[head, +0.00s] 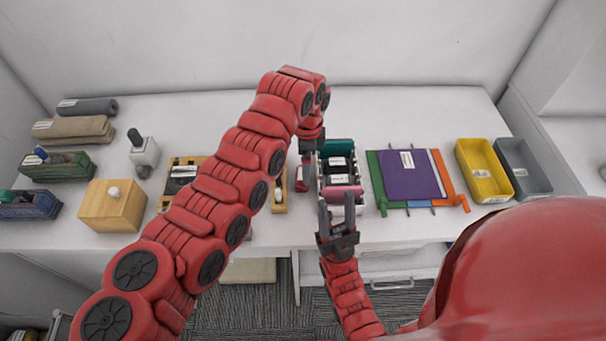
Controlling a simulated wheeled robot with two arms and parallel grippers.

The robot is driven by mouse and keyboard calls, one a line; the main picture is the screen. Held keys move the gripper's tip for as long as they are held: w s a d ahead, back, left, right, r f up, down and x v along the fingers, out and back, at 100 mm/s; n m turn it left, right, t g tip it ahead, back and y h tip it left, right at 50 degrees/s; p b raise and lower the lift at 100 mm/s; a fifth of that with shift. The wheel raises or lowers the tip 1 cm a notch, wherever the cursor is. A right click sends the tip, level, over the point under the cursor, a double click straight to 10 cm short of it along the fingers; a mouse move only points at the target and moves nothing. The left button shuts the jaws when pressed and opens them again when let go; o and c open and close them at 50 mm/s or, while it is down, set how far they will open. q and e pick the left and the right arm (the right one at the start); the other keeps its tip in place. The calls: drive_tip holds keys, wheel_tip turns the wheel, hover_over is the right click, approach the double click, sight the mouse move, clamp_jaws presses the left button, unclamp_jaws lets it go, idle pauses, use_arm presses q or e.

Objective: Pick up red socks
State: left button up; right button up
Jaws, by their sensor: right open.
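A small red item with a white label (301,179) lies on the table just left of the sock box; I cannot tell whether it is the red socks. The sock box (319,170) holds a row of rolled items in teal, black, purple and pink, each dark or coloured with white labels. My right gripper (336,203) is open, its fingers at the near end of the box by the pink roll (343,194). My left gripper (308,153) hangs downward at the box's far left side, near the red item; its fingers are small and partly hidden.
A purple folder stack (410,178) lies right of the box, then a yellow bin (484,171) and a grey bin (524,168). A wooden block (112,206), a grey-white dispenser (143,152) and a green crate (55,166) stand at left. My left arm covers part of the table.

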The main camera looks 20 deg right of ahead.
use_arm(q)
drive_tip(key=shift+a+f+p, duration=0.25)
drive_tip(key=shift+f+p, duration=0.3)
drive_tip(key=shift+p, duration=0.05)
drive_tip(key=f, duration=0.1)
drive_tip(key=f+p, duration=0.2)
drive_tip(key=shift+a+f, duration=0.3)
drive_tip(key=shift+f, duration=0.3)
drive_tip(key=shift+w, duration=0.1)
drive_tip(key=shift+c, duration=0.2)
drive_tip(key=c, duration=1)
